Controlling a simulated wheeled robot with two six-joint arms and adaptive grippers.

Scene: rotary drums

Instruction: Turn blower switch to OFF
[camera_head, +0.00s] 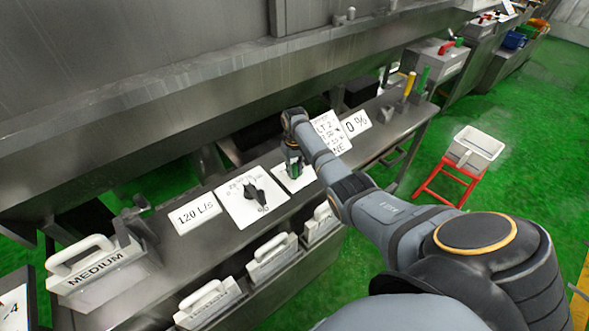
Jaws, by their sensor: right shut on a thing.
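My right arm reaches in from the lower right, and its gripper (294,172) points down over a small white plate (281,183) on the grey metal console. The gripper is shut on a switch at that plate. The gripper hides most of this switch, so its pointing direction cannot be seen. To its left, a black rotary knob (254,193) stands on a larger white dial plate (238,207), clear of the gripper. No readable label marks which control is the blower switch. My left gripper is not in view.
A "120 L/s" display (195,212) lies left of the dial, and a "0 %" display (356,123) lies to the right. White-handled boxes, one marked "MEDIUM" (95,266), line the console front. A red stool (447,181) holding a white bin (475,149) stands on the green floor.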

